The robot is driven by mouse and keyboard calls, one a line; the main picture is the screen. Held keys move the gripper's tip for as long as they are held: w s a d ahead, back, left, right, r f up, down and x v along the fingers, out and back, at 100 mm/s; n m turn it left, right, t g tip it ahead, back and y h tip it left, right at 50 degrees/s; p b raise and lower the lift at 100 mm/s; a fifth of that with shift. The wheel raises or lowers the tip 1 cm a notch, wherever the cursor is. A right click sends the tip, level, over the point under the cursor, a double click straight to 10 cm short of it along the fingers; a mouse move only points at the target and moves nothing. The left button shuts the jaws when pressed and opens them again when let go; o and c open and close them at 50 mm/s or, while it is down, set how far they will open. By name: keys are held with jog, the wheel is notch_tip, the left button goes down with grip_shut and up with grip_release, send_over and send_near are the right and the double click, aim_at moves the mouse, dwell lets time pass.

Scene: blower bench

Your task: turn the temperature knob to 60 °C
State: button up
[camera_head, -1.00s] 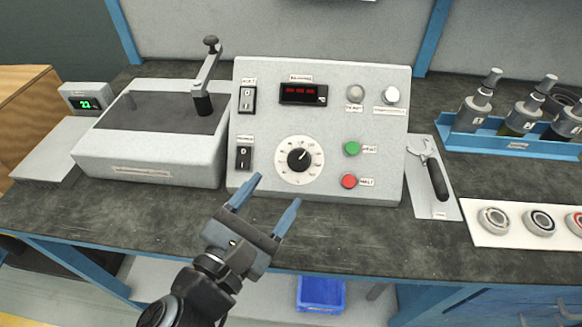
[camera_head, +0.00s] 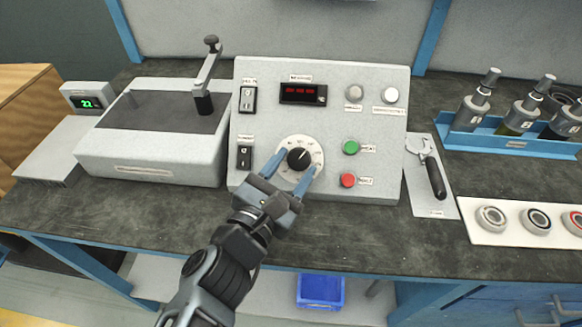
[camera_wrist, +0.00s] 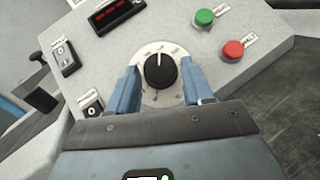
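The temperature knob (camera_head: 299,159) is black with a white pointer line and sits on a round white dial (camera_head: 287,176) on the grey control panel (camera_head: 375,140). In the head view its pointer aims up and to the right; the dial figures are too small to read. My gripper (camera_head: 293,164) is open, with one blue finger on each side of the knob. In the wrist view the knob (camera_wrist: 161,71) stands between the fingertips (camera_wrist: 163,80), with a gap on both sides. I cannot tell how deep the fingers reach.
A red display (camera_head: 300,93), two rocker switches (camera_head: 245,157), a green button (camera_head: 351,147) and a red button (camera_head: 348,180) surround the dial. A hand tool (camera_head: 436,180) lies right of the panel. The bench front (camera_head: 350,240) is clear.

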jog(key=c, duration=0.7)
